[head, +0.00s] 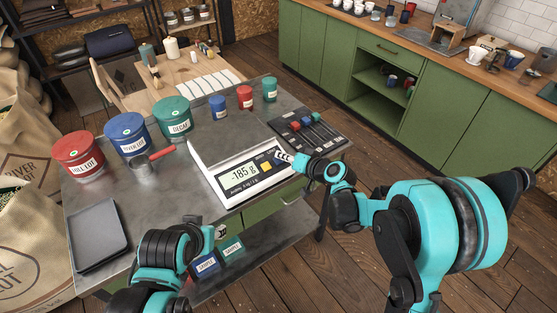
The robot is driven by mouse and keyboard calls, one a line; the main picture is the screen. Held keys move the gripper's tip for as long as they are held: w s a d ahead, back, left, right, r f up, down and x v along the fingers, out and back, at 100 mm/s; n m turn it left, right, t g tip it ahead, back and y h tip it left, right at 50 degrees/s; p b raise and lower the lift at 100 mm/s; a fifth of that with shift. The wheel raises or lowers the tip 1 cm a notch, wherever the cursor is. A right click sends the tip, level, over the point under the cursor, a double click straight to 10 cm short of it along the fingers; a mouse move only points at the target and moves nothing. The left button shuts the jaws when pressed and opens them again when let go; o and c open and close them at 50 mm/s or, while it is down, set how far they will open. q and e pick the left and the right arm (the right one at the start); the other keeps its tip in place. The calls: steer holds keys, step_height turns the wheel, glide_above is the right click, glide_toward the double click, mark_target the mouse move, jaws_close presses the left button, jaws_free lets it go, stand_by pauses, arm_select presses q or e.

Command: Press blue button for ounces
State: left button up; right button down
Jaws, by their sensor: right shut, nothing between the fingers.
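A white scale (230,196) sits on the front part of the metal table, its dark display (242,176) reading about -185 g. A yellow button (265,167) shows right of the digits. The blue button cannot be made out clearly; the spot right of the yellow one is close to my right gripper's tips. My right gripper (284,158) is shut and empty at the right end of the scale's panel; I cannot tell whether it touches. My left gripper (208,232) is low at the table's front edge, in front of the scale, its fingers unclear.
Red, blue and green tins (126,137) line the table's left and back. A metal scoop with a red handle (145,167) lies left of the scale. A dark tray (99,235) is at front left. A black slider panel (307,130) is behind my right gripper.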

stand_by(0.4)
steer(key=shift+w+f+b, duration=0.15)
steer(key=shift+f+b, duration=0.25)
steer(key=shift+w+a+f+b, duration=0.1)
steer(key=shift+a+f+b, duration=0.05)
steer(key=shift+f+b, duration=0.25)
stand_by(0.6)
steer(key=shift+r, duration=0.1)
steer(key=shift+s+r+p, duration=0.25)
steer(key=shift+r+p, duration=0.3)
steer(key=shift+r, duration=0.2)
steer(key=r+p, duration=0.1)
steer(key=s+d+r+p, duration=0.1)
steer(key=r, duration=0.1)
steer(key=r+p, duration=0.1)
steer(key=shift+s+d+r, duration=0.15)
steer(key=shift+r, duration=0.2)
stand_by(0.3)
